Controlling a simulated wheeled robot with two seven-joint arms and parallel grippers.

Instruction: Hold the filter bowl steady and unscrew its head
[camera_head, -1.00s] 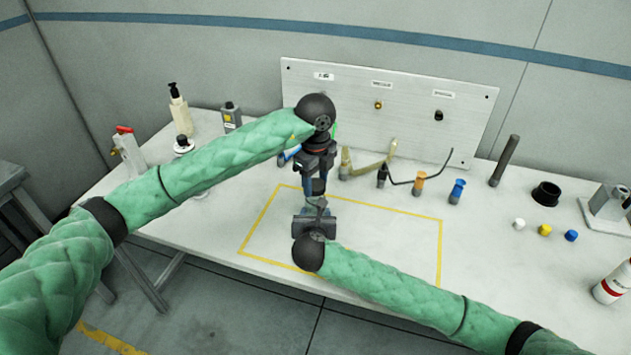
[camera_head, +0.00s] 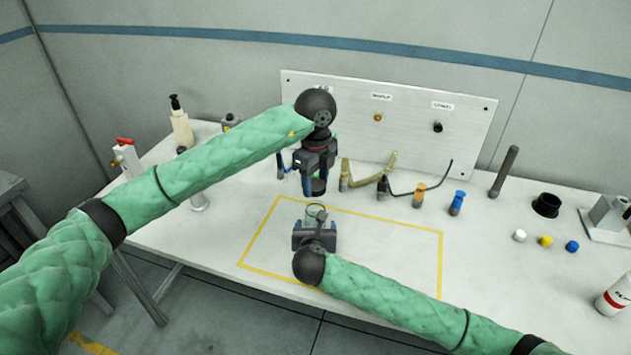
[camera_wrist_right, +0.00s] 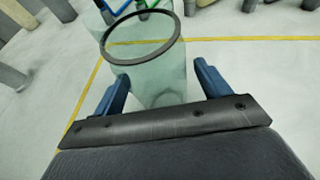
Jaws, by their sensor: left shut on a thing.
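The filter bowl (camera_head: 316,212) is a clear, greenish cup with a dark rim, upright and open at the top, inside the yellow outline. My left gripper (camera_head: 315,182) points down above and behind the bowl. It is shut on the dark filter head (camera_head: 319,186), which is apart from the bowl. Most of the head is hidden by the fingers.
A label panel (camera_head: 400,125) stands at the back. Hoses and fittings, including an orange fitting (camera_head: 419,195) and a blue fitting (camera_head: 457,203), stand before it. The outlined area right of the bowl is clear.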

